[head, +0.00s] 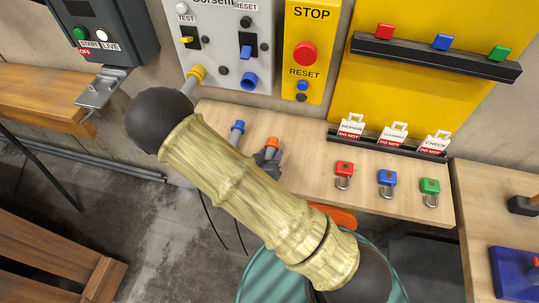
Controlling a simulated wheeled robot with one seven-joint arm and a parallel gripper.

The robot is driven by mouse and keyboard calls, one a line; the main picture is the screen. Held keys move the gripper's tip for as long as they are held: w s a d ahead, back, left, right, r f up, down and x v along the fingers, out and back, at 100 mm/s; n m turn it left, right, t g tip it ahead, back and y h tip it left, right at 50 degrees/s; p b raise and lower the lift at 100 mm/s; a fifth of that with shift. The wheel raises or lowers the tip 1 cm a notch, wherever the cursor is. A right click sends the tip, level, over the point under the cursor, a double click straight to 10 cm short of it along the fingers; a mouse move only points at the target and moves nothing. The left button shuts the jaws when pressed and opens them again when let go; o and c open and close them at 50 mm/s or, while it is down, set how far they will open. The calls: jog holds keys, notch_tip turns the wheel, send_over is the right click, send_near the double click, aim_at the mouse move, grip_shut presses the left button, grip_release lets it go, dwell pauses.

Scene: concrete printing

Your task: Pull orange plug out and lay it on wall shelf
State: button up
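The orange plug (272,143) stands at the left end of the wooden bench top, partly behind my arm. Dark jaw-like parts of my gripper (263,157) show right against its lower part. The rest of the gripper is hidden behind my pale yellow arm link, so its grip is unclear. A blue plug (237,127) stands just left of the orange one. A wooden ledge (45,95) runs along the wall at the left, with a small metal plate (99,90) at its end; I cannot tell which is the wall shelf.
A grey panel (218,28) with a yellow connector (197,72) is on the wall behind my elbow. A yellow stop box (305,25) is beside it. Padlocks (387,180) and tags (392,133) occupy the bench's (310,175) right part. A black rack (435,58) juts out above.

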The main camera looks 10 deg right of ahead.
jog(key=shift+s+a+f, duration=0.1)
jog(key=shift+a+f, duration=0.05)
jog(key=shift+a, duration=0.15)
jog(key=shift+s+a, duration=0.1)
jog(key=shift+a, duration=0.05)
jog(key=p+v, duration=0.2)
jog(key=v, duration=1.4)
jog(key=shift+s+r, duration=0.35)
jog(key=shift+s, duration=0.05)
